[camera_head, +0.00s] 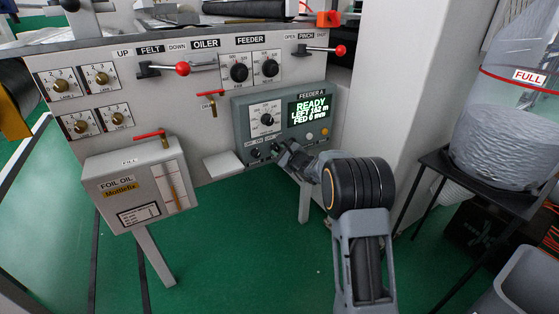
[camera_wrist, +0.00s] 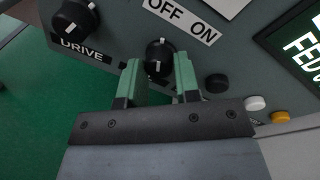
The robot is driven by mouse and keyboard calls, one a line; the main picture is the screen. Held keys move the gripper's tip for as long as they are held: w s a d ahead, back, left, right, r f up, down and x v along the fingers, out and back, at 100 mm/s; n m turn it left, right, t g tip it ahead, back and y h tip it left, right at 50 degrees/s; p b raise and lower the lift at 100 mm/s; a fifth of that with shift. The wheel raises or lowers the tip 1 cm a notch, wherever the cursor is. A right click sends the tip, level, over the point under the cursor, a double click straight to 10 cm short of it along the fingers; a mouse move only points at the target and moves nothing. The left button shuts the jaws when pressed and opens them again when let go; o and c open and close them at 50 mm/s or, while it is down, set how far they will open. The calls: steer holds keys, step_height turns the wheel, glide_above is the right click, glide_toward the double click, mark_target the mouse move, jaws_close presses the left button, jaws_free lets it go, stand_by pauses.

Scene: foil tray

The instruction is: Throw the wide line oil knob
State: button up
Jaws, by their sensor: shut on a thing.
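My gripper (camera_head: 277,151) is at the lower edge of the grey feeder panel (camera_head: 240,120). In the wrist view my gripper (camera_wrist: 159,80) has its two green fingers on either side of a small black knob (camera_wrist: 160,52) under an OFF ON label, and is shut on it. The knob's white mark points up, roughly between OFF and ON. In the head view this knob is mostly hidden by my gripper. I cannot read a "wide line oil" name on any knob. Several brass knobs (camera_head: 88,86) with small unreadable captions are on the left of the white machine front.
Beside the held knob are a black DRIVE knob (camera_wrist: 76,18), a black button (camera_wrist: 217,83), a white button (camera_wrist: 256,103) and an orange button (camera_wrist: 283,117). The display (camera_head: 308,110) reads READY. The foil oil box (camera_head: 110,168) and a red-ball lever (camera_head: 183,69) stick out to the left.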

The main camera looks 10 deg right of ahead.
steer(key=shift+f+n+b, duration=0.1)
steer(key=shift+n+b, duration=0.4)
steer(key=shift+b, duration=0.3)
steer(key=o, duration=0.9)
steer(key=shift+s, duration=0.1)
steer(key=p+v, duration=0.1)
steer(key=v, duration=0.6)
steer(key=p+v, duration=0.1)
steer(key=v, duration=0.5)
steer(key=shift+s+r, duration=0.25)
steer(key=shift+s, duration=0.1)
